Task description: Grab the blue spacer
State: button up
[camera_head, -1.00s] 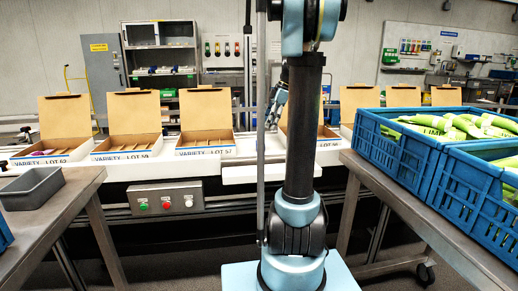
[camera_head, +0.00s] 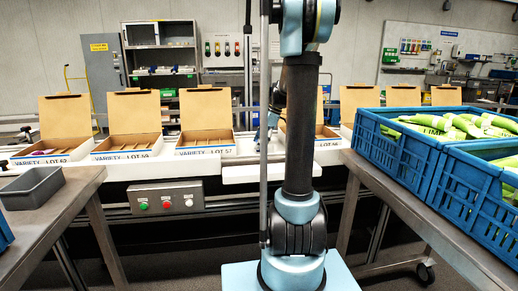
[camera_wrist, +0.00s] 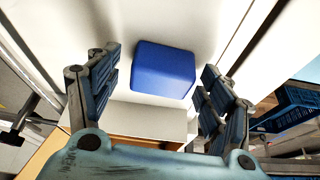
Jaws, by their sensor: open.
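The blue spacer (camera_wrist: 162,70) is a plain blue block with rounded edges. In the wrist view it lies on a white surface, roughly between the fingers and beyond their tips. My gripper (camera_wrist: 158,75) is open, with one finger to the left of the spacer and one to the right. I see gaps on both sides, and neither finger touches it. In the head view my arm hides the spacer and most of the gripper.
Open cardboard boxes (camera_head: 134,150) with dividers stand along the white conveyor (camera_head: 150,171). A blue crate (camera_head: 397,165) of green packets stands on the right table. A grey bin (camera_head: 32,188) is on the left table. A cardboard edge (camera_wrist: 88,152) shows below the spacer in the wrist view.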

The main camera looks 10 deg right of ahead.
jog(key=c, duration=1.2)
jog(key=shift+o, duration=0.2)
